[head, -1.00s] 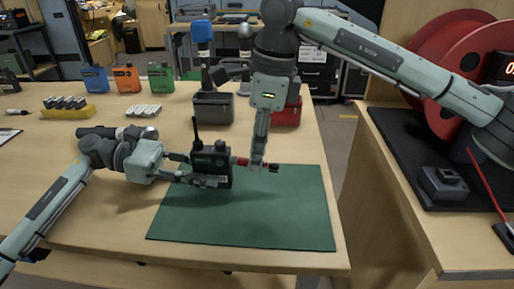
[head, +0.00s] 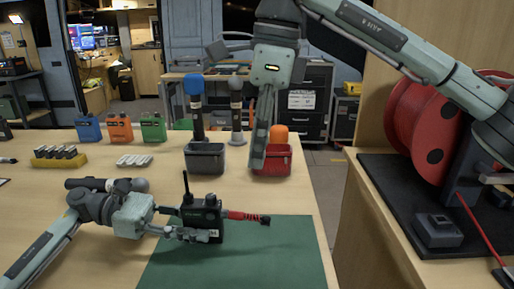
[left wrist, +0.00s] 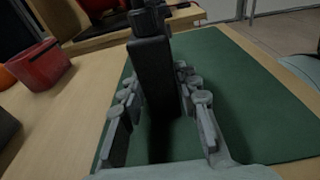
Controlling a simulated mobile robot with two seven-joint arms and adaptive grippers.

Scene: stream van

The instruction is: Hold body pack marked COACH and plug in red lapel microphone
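A black body pack (head: 203,217) with a short antenna stands upright at the back left edge of the green mat; its marking is not legible. My left gripper (head: 182,222) has its fingers on both sides of the pack, which also shows between them in the left wrist view (left wrist: 154,75). A red ribbed microphone plug (head: 243,215) with a dark end sticks out from the pack's right side and appears to meet it. My right gripper (head: 257,160) points down in front of the red bin, apart from the plug; its fingers are edge-on.
The green mat (head: 240,262) is otherwise clear. A grey bin (head: 205,158) and a red bin (head: 283,162) with microphones stand behind it. Blue, orange and green packs (head: 121,128) stand at the back left. A side bench with a red reel (head: 420,125) is at right.

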